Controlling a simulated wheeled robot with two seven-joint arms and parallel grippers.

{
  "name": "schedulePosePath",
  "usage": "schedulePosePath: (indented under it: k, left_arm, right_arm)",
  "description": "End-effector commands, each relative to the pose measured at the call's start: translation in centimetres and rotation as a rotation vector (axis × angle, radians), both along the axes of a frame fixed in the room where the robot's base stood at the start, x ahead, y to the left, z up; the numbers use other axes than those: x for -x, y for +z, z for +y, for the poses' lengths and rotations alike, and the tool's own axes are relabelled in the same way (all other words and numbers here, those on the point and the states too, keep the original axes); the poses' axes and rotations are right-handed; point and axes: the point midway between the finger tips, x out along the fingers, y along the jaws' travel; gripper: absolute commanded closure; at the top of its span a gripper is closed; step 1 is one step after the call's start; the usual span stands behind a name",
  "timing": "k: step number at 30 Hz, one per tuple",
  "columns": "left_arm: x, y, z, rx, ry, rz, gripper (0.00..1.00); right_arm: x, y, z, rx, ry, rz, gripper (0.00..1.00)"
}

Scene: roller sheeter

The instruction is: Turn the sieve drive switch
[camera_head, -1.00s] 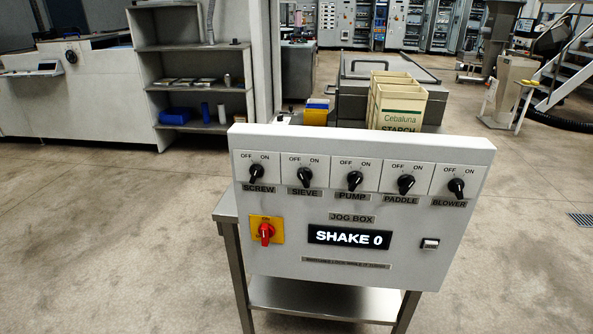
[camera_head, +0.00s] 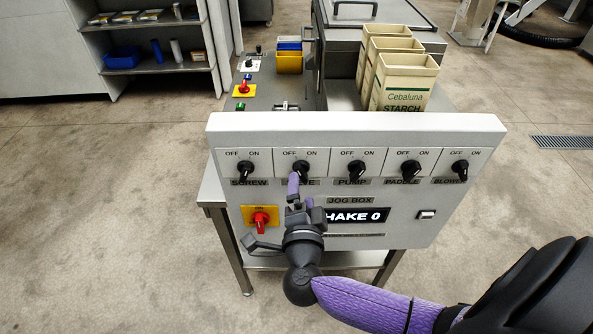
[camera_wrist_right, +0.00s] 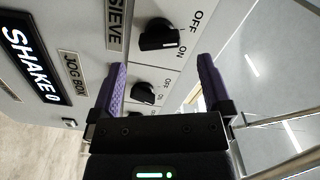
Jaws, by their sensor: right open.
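The sieve switch is a black rotary knob (camera_head: 301,167) under OFF and ON marks, second from the left in the top row of a grey control panel (camera_head: 355,127). My right gripper (camera_head: 300,190) is in front of the panel, just below this knob, and partly covers the SIEVE label. In the right wrist view the gripper (camera_wrist_right: 163,78) is open and empty, and the sieve knob (camera_wrist_right: 158,35) shows beyond and between its two purple fingers, apparently apart from them. My left gripper is not in view.
The screw (camera_head: 245,170), pump (camera_head: 356,170), paddle (camera_head: 410,170) and blower (camera_head: 460,169) knobs share the row. A red switch (camera_head: 260,219) and SHAKE 0 display (camera_head: 365,215) sit below. Starch boxes (camera_head: 405,85) stand behind the panel.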

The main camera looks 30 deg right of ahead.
Motion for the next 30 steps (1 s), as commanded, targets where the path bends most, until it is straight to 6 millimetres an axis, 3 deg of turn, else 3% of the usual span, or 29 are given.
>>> schedulePosePath:
  k: [3, 7, 17, 30]
  left_arm:
    - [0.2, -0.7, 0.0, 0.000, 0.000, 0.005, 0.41]
    - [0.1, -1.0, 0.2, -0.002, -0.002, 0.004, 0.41]
    - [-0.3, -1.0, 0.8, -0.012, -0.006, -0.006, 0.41]
    - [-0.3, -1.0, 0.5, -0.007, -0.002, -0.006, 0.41]
  right_arm:
    - [-2.1, -0.1, -1.3, 0.003, 0.000, -0.002, 0.00]
    - [-3.5, -0.2, -2.1, 0.002, 0.002, 0.000, 0.00]
    - [-4.0, 0.0, -2.4, 0.002, 0.002, 0.001, 0.00]
    - [-4.0, -0.1, -2.4, 0.002, 0.002, 0.001, 0.91]
